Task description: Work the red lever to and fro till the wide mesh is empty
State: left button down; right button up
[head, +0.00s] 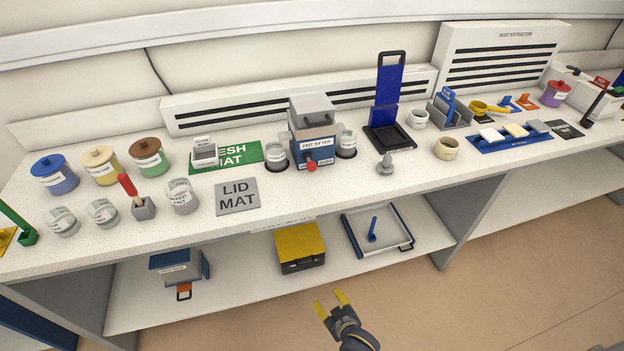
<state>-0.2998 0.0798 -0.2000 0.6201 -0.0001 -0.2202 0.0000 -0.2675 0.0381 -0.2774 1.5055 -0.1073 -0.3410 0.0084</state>
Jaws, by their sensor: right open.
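The frit sifter (311,140) is a blue and grey machine standing at the back middle of the bench. The red lever (311,167) shows as a red knob low on its front. The wide mesh cannot be made out for certain; the inside of the sifter is hidden. A small grey and white labelled piece (204,152) stands on the green mesh mat (240,154). My right gripper (331,304) has yellow fingertips and is open and empty, in front of and below the bench edge, away from the lever. My left gripper is out of view.
Labelled jars (346,144) stand on both sides of the sifter. A grey lid mat (237,196) lies front left, a grey knobbed piece (385,165) front right. Lidded jars (100,166) fill the left. A yellow box (300,248) sits on the lower shelf. Bench in front of the sifter is clear.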

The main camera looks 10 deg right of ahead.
jog(key=w+a+r+t, duration=0.1)
jog(key=w+r+t, duration=0.15)
jog(key=r, duration=0.75)
jog(key=w+a+r+t, duration=0.1)
jog(key=w+r, duration=0.3)
jog(key=r, duration=0.5)
jog(key=t, duration=0.4)
send_near(313, 169)
jog(key=shift+n, duration=0.3)
jog(key=w, duration=0.3)
jog(key=w+a, duration=0.1)
jog(key=w, duration=0.6)
jog(key=shift+w+a, duration=0.2)
jog(key=shift+w, duration=0.15)
jog(key=shift+c, duration=0.2)
jog(key=shift+r, duration=0.1)
grip_shut()
